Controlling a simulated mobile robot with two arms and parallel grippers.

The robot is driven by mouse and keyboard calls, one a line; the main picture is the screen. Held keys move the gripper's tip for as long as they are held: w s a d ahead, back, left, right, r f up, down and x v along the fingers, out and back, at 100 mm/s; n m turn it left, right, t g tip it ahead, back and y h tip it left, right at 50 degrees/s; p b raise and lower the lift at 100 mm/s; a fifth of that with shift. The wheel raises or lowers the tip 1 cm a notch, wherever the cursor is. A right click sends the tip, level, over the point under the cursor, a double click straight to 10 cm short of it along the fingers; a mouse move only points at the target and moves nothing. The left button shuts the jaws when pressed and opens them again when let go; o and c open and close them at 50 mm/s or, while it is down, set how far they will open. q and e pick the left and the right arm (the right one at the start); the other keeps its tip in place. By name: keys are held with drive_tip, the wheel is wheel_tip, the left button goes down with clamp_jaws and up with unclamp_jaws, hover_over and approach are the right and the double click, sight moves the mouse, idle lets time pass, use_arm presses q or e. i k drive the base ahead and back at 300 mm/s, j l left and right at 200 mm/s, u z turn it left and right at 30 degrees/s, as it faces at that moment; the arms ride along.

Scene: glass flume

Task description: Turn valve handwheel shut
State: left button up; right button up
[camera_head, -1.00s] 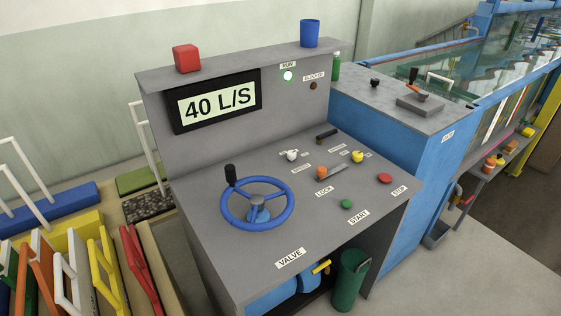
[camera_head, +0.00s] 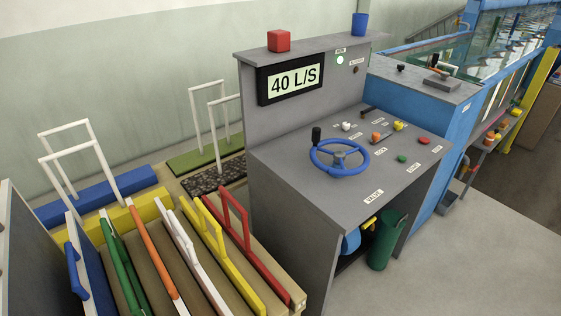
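The blue valve handwheel (camera_head: 339,170) lies flat on the sloping top of the grey control console (camera_head: 290,183). A black knob (camera_head: 316,135) stands up from its rim at the back left. The VALVE label (camera_head: 373,197) is in front of the wheel. The display (camera_head: 292,84) above reads 40 L/S. The lamp by the RUN label (camera_head: 340,60) is lit white-green; the lamp below it is dark. Neither of my grippers shows in the view.
Left of the console, a rack holds several coloured boards with handles, such as the red one (camera_head: 240,240). A green bin (camera_head: 387,241) stands under the console's front right. A blue cabinet (camera_head: 425,125) and the glass flume are beyond. Floor at the lower right is clear.

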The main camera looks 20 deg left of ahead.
sight(339, 156)
drive_tip(key=k+j+z, duration=0.15)
drive_tip(key=k+j, duration=1)
drive_tip(key=u, duration=1.05)
drive_tip(key=i+l, duration=0.25)
drive_tip(key=i+l+u, duration=0.1)
drive_tip(key=l, duration=0.35)
drive_tip(key=i+l, duration=0.35)
drive_tip(key=i+l+u, duration=0.1)
drive_tip(key=l, duration=0.3)
drive_tip(key=i, duration=0.1)
